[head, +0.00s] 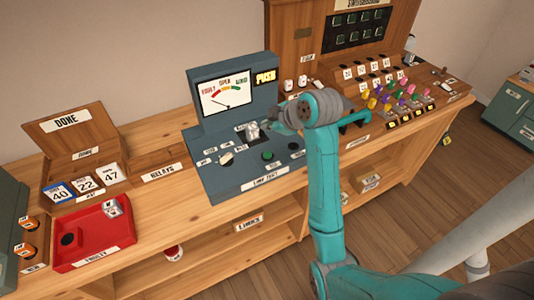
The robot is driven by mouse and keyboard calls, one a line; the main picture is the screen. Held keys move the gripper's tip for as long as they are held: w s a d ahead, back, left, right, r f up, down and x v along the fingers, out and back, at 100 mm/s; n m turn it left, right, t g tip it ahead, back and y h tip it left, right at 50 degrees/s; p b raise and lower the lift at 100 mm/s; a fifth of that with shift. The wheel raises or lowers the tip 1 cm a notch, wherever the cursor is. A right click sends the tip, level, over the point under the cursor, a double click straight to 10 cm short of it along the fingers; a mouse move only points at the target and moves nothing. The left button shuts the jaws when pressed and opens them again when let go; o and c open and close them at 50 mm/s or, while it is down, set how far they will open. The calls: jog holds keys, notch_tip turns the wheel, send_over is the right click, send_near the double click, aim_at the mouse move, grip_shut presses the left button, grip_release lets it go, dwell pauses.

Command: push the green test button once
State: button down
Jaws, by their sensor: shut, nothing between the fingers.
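The green test button (267,155) is a small round button on the sloped front panel of the blue-grey line test unit (222,181). It is in plain view in the head view. My gripper (282,117) is above the panel, up and to the right of the button, and apart from it. It is shut and looks empty; its fingertips are small and partly hidden by my teal wrist. A grey-and-white block (252,131) sits on the panel behind the button.
The unit's upright part has a dial gauge (226,92) and a lit "PUSH" sign (265,76). A dark knob (294,146) and a white-tipped switch (226,159) flank the button. A red tray (92,236) and numbered blocks (85,183) stand left; a switchboard with coloured plugs (385,95) stands right.

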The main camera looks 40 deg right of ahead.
aim_at(268, 155)
jog(key=shift+f, duration=0.1)
jog(key=shift+f, duration=4.35)
jog(key=shift+f, duration=0.4)
jog(key=shift+f, duration=0.5)
jog(key=shift+r, duration=0.95)
jog(key=shift+r, duration=2.5)
